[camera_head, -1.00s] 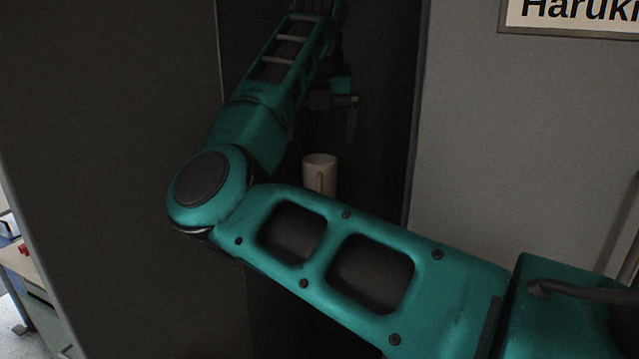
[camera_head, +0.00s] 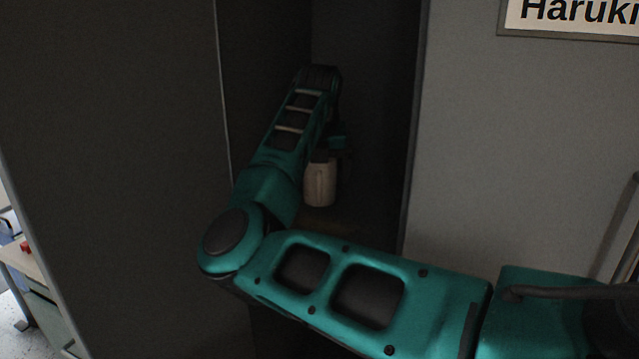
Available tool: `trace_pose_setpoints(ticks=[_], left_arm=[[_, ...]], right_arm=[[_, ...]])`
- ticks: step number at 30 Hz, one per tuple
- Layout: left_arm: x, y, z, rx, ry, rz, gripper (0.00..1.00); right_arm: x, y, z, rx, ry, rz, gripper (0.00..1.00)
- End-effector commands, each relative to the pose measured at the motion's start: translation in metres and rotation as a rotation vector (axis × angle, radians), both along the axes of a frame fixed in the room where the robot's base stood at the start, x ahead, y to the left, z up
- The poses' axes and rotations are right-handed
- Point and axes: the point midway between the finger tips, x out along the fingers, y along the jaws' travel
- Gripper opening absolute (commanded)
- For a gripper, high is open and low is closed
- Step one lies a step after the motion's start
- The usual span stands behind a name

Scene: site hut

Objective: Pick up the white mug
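The white mug (camera_head: 319,187) stands upright inside a dark, narrow locker-like space, its handle facing me. My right arm comes in from the right, bends at the elbow and reaches into this space. My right gripper (camera_head: 338,150) is at the mug's top, close to its rim. The gripper is small and dark here, and its fingertips are hard to make out. I cannot tell whether they are open or touch the mug. My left gripper is not in view.
A dark panel (camera_head: 120,150) bounds the space on the left and a grey panel (camera_head: 510,150) on the right, with a name sign (camera_head: 575,15) at its top. The opening is narrow around my arm. A bench (camera_head: 35,275) shows at the far left.

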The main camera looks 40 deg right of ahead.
Motion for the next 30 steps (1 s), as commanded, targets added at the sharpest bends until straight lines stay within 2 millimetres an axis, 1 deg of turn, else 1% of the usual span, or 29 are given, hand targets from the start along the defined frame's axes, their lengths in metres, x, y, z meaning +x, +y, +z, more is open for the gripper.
trace_pose_setpoints(ticks=[2,3,22,30], left_arm=[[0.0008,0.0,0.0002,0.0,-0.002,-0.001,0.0],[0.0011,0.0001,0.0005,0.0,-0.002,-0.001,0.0],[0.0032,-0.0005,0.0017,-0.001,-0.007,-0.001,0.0],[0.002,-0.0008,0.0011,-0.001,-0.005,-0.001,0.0]], right_arm=[[0.0,0.0,0.0001,0.0,0.0,0.0,1.0],[0.0,0.0,0.0001,0.0,0.0,0.0,0.97],[-0.0002,0.0003,0.0005,0.0,0.0,0.0,0.37],[0.0,0.0001,0.0023,-0.001,-0.001,0.0,0.36]])
